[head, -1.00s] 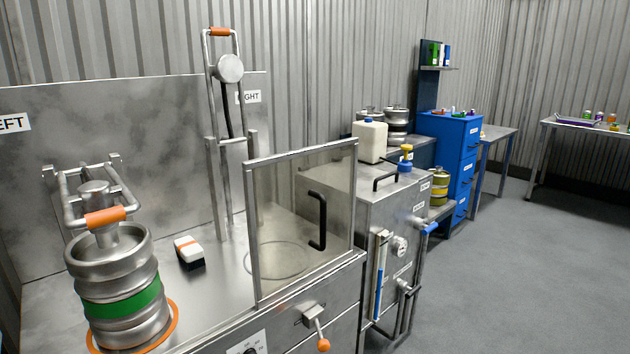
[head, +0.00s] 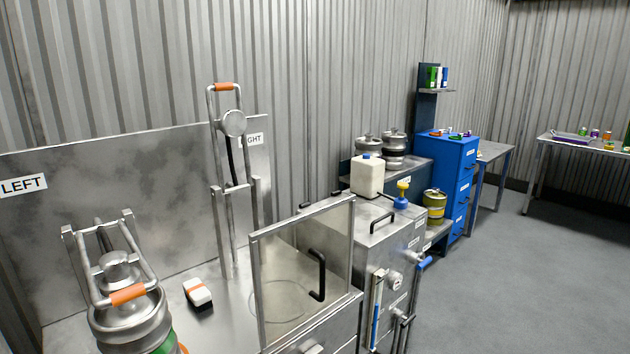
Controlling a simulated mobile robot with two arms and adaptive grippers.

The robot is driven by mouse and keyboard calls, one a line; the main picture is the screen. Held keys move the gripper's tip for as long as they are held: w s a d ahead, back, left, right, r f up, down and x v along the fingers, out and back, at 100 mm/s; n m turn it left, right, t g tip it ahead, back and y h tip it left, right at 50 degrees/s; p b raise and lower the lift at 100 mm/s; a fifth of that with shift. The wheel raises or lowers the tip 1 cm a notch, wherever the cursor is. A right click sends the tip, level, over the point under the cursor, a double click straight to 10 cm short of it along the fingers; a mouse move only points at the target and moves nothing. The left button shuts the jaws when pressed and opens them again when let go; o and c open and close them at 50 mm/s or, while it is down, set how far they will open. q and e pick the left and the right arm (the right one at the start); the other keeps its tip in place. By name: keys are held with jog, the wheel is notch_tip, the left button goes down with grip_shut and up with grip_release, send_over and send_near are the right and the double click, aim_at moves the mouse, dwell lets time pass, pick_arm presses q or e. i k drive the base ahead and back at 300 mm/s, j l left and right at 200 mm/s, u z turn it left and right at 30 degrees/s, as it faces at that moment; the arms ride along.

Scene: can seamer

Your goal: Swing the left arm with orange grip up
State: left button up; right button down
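The left arm is a steel frame with an orange grip (head: 128,294) at its front end. It is swung down, with its head (head: 117,268) over the top of a steel keg (head: 130,325) with a green band, at the lower left. A LEFT label (head: 23,186) is on the back panel behind it. Neither of my grippers is in view.
A clear guard panel with a black handle (head: 317,274) stands right of the right arm. A white and orange brush-like block (head: 198,291) lies on the steel top between the arms. A steel cabinet (head: 385,240) and blue drawers (head: 455,165) stand further right. The grey floor (head: 510,270) is clear.

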aim_at(119, 282)
jog(key=i+l+u, duration=0.1)
jog(key=u, duration=0.3)
jog(key=i+l+u, duration=0.2)
jog(key=u, duration=0.2)
jog(key=i, duration=0.1)
